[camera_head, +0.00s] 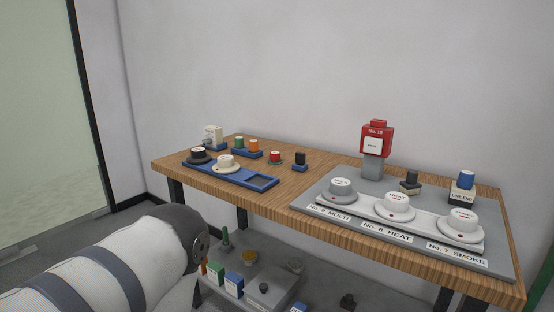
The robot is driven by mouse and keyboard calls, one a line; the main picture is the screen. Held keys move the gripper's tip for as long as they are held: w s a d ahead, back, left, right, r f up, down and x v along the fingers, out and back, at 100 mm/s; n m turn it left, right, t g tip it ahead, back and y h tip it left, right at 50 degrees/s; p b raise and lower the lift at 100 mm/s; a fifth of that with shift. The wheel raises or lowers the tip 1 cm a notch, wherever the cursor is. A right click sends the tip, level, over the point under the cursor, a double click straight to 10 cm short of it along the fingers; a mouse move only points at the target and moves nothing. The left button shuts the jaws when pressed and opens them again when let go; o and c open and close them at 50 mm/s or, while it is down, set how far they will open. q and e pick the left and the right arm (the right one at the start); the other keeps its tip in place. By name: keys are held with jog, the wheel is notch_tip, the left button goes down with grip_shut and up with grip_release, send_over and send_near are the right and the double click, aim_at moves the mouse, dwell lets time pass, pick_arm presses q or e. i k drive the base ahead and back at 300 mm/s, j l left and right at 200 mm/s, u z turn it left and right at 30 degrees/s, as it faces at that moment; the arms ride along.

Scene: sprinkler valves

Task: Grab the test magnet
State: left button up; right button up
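No item on the wooden table (330,185) carries a readable label naming it the test magnet, so I cannot tell which one it is. Small candidates are a black block in a blue holder (300,160), a red-topped piece with a green base (275,157), and a dark piece on a pale base (411,180). Green (239,143) and orange (253,145) cylinders stand in a blue holder at the back left. My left arm comes in at the lower left, but its gripper is out of view. My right gripper is out of view too.
A grey board (312,200) holds detectors labelled multi (341,188), heat (395,205) and smoke (461,223). Behind them stand a red call box (376,140) and a line-end block (462,195). A blue tray (262,182) has an empty right slot. A lower shelf holds boxes.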

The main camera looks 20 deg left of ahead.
aim_at(275, 156)
jog(key=i+j+z, duration=0.45)
jog(key=j, duration=0.45)
jog(key=j+z, duration=0.5)
jog(key=j, duration=0.4)
jog(key=j+z, duration=0.45)
jog(key=j, duration=0.6)
jog(key=k+j+z, duration=0.15)
jog(key=i+j, duration=0.2)
